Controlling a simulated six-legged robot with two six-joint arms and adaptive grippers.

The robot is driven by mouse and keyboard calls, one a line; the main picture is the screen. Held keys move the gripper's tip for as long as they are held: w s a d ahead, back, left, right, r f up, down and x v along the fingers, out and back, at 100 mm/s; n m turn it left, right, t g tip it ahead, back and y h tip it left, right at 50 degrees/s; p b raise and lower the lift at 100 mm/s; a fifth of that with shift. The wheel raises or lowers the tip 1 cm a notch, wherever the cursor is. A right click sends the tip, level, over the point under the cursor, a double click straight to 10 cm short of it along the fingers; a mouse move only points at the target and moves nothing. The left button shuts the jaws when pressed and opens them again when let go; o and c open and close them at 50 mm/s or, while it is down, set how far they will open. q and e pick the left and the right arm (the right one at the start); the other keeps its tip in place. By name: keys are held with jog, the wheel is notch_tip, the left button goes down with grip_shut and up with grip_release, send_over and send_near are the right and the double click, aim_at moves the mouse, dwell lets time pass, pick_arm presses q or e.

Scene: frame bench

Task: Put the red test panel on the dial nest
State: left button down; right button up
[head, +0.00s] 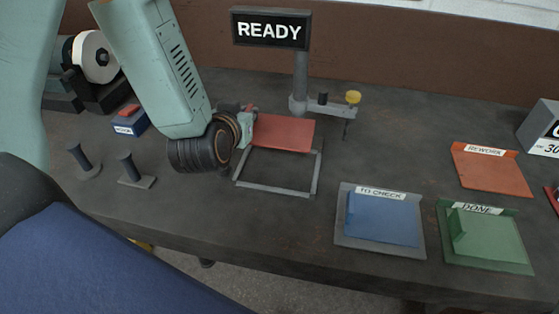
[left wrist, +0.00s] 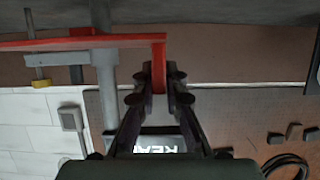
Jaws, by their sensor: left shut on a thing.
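The red test panel (head: 283,132) is a flat plate with an upright flange. My left gripper (head: 246,122) is shut on that flange at the panel's left side; the wrist view shows the jaws (left wrist: 158,90) closed on the flange, with the panel (left wrist: 80,43) seen edge-on. The dial nest is a grey rectangular frame (head: 275,188) on the bench, with a yellow-topped dial (head: 353,97) on an arm from the post behind. The panel overlaps the frame's back part in the head view. In the wrist view it is held clear of the bench. My right gripper is out of view.
A blue panel (head: 382,218) lies on the TO CHECK tray (head: 344,238). A green DONE tray (head: 487,262) and an orange REWORK tray (head: 490,172) are on the right. The READY sign (head: 270,29) stands behind the nest. Dark pegs (head: 128,166) and a grinder (head: 95,57) are left.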

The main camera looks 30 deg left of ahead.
pick_arm(q)
jog(key=shift+d+f, duration=0.1)
jog(key=shift+f, duration=0.25)
jog(key=f, duration=0.1)
jog(key=s+f, duration=0.1)
jog(key=f+b, duration=0.1)
jog(key=shift+s+d+f, duration=0.25)
jog(key=f, duration=0.2)
jog(key=w+f, duration=0.1)
jog(key=f, duration=0.1)
jog(key=shift+a+f+b, duration=0.15)
jog(key=shift+a+b, duration=0.05)
jog(key=shift+b, duration=0.1)
jog(key=shift+s+d+f, duration=0.1)
jog(key=shift+s+f, duration=0.1)
jog(key=shift+f, duration=0.2)
jog(key=shift+s+d, duration=0.1)
jog(key=shift+s, duration=0.1)
jog(key=shift+w+f, duration=0.1)
jog(key=shift+w, duration=0.1)
jog(key=c, duration=1.9)
grip_release()
jog(key=shift+w+a+f, duration=0.1)
jog(key=shift+a+f, duration=0.1)
jog(key=shift+o, duration=2.4)
jog(key=shift+s+d+r, duration=0.15)
jog(key=shift+s+r, duration=0.05)
jog(key=shift+s, duration=0.05)
jog(key=shift+w, duration=0.15)
